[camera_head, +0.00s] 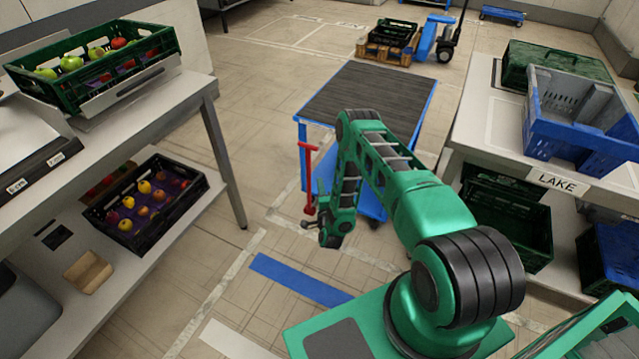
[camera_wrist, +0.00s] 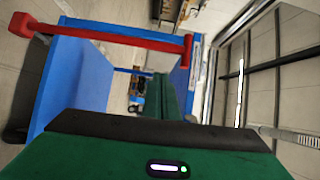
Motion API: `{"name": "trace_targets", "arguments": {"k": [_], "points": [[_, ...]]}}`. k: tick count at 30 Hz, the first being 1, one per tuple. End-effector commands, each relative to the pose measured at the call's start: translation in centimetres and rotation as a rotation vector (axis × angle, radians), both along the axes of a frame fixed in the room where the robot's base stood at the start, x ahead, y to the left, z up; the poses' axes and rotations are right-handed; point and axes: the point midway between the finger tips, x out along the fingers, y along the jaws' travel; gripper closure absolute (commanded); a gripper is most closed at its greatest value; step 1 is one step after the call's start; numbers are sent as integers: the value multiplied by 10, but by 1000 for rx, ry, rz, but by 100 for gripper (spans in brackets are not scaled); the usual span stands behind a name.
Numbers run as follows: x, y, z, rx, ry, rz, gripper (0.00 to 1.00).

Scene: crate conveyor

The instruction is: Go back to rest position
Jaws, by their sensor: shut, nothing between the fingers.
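My gripper (camera_head: 331,236) hangs at the end of my green arm in the middle of the head view, in front of the blue cart. It is shut and empty, and its fingers are small and dark there. In the wrist view the green gripper body (camera_wrist: 170,152) fills the bottom, with a small lit indicator on it. The fingers are hard to make out in that view.
A blue cart (camera_head: 365,98) with a grey ribbed top and red handle (camera_head: 308,178) stands just behind my gripper. Left shelves hold a green apple crate (camera_head: 75,40) and a black fruit crate (camera_head: 150,243). A blue crate (camera_head: 560,140) sits on the right table. Floor at left-centre is clear.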

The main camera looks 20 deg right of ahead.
Motion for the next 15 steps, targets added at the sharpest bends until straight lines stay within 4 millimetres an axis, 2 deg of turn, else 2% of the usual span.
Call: {"name": "trace_targets", "arguments": {"k": [11, 15], "points": [[0, -1, 1, -1, 1, 0, 100], [14, -1, 13, -25, 27, 26, 100]]}}
